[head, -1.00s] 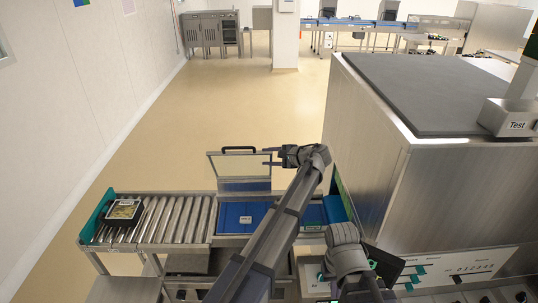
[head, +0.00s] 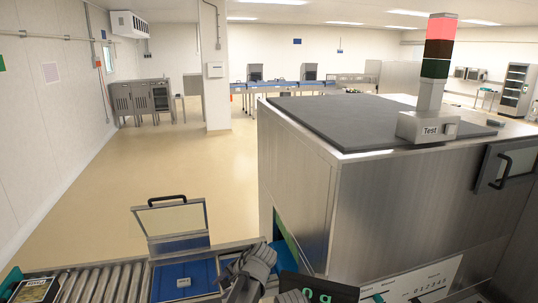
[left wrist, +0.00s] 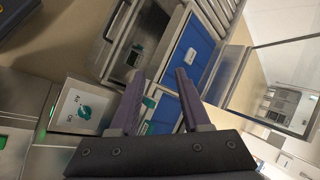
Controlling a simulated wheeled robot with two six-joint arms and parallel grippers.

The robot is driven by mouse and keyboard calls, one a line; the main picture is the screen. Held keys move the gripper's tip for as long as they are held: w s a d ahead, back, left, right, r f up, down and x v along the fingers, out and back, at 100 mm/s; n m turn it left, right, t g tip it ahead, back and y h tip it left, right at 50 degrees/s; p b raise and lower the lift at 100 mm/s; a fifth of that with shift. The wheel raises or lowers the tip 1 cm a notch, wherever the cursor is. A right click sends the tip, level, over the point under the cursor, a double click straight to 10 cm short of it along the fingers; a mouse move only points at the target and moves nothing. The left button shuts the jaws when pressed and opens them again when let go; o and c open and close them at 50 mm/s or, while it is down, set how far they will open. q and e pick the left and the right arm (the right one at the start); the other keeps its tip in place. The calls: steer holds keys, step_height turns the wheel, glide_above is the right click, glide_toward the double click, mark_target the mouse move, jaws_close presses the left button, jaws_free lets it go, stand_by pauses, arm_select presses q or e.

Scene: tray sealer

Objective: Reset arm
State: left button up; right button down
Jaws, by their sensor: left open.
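My left arm (head: 252,268) is folded low in the head view, in front of the blue belt section; its fingertips are hard to make out there. In the left wrist view my left gripper (left wrist: 158,88) is open, with nothing between its two purple-grey fingers. Beyond the fingers lie the blue belt (left wrist: 195,45) and steel frame of the machine. A panel with a green knob (left wrist: 84,111) is to the left of the fingers. I cannot make out my right gripper in either view.
The large steel sealer (head: 300,180) with a signal tower (head: 436,60) stands at the right. A framed clear lid (head: 172,218) stands raised behind the blue belt (head: 185,281). A roller conveyor (head: 105,283) carries a packed tray (head: 36,290). The floor (head: 150,165) behind is clear.

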arm_select(q)
steer(key=s+d+f+n+g+h+b, duration=0.1)
steer(key=s+d+f+h+b, duration=0.2)
steer(key=s+f, duration=0.5)
steer(key=s+d+f+n+g+h+b, duration=0.1)
steer(key=s+d+f+g+h+b, duration=0.1)
steer(key=s+d+f+b, duration=0.4)
steer(key=s+f+b, duration=0.1)
steer(key=s+f, duration=0.2)
steer(key=s, duration=0.3)
steer(key=shift+s+d+n+h, duration=0.3)
steer(key=shift+s+n+h, duration=0.05)
steer(key=shift+n+h, duration=0.05)
